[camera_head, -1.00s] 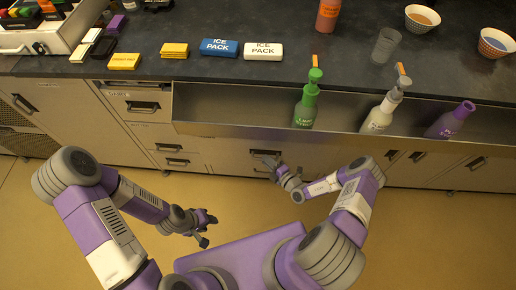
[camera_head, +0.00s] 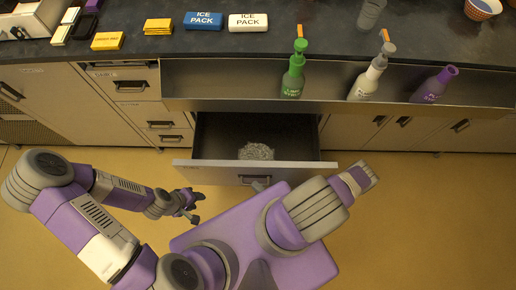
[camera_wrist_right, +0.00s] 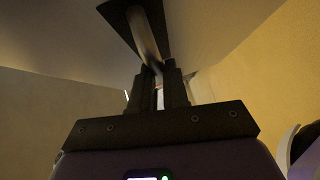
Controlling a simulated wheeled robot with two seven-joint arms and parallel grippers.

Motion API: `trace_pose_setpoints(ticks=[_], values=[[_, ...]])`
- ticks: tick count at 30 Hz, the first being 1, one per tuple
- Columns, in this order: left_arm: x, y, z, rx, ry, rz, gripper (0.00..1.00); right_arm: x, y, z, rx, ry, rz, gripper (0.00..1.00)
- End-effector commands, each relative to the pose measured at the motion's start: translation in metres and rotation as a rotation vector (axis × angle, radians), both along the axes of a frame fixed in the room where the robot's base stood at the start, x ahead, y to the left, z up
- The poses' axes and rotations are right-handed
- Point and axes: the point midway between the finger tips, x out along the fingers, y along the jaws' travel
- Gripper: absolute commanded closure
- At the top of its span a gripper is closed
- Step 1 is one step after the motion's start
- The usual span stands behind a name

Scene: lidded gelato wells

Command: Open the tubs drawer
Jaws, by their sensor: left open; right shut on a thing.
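The drawer (camera_head: 205,170) under the counter is pulled well out in the head view. Its dark inside shows, with a pale mottled lump (camera_head: 257,151) in it. The drawer's bar handle shows in the right wrist view (camera_wrist_right: 146,38). My right gripper (camera_wrist_right: 161,82) is shut on this handle. In the head view the right gripper is mostly hidden by my own arm and body near the drawer front. My left gripper (camera_head: 196,206) is open and empty, in the air to the left of the drawer front.
A metal rail holds a green bottle (camera_head: 293,78), a white bottle (camera_head: 367,80) and a purple bottle (camera_head: 432,87) above the drawer. Ice packs (camera_head: 203,20) and yellow boxes (camera_head: 107,41) lie on the counter. Closed drawers (camera_head: 168,124) stand to the left. Floor is free at right.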

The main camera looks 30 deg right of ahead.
Motion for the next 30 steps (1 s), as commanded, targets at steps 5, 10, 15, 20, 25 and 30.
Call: trace_pose_setpoints(ticks=[5,10,15,20,25,30], values=[[0.000,0.000,0.000,0.000,0.000,0.000,0.57,-0.004,0.000,-0.001,-0.002,0.003,-0.002,1.00],[0.000,0.000,0.000,0.000,0.000,0.000,0.57,-0.004,0.000,-0.001,-0.002,0.004,-0.002,1.00],[0.000,0.000,0.000,0.000,0.000,0.000,0.57,-0.004,0.000,-0.001,-0.004,0.005,-0.002,0.72],[0.000,0.000,0.000,0.000,0.000,0.000,0.57,-0.003,0.001,-0.001,-0.002,0.003,0.000,0.60],[0.000,0.000,0.000,0.000,0.000,0.000,0.57,-0.004,0.001,-0.001,-0.002,0.003,0.000,0.60],[0.000,0.000,0.001,0.000,0.000,0.000,0.57,-0.016,-0.004,0.001,-0.004,0.005,-0.003,0.60]])
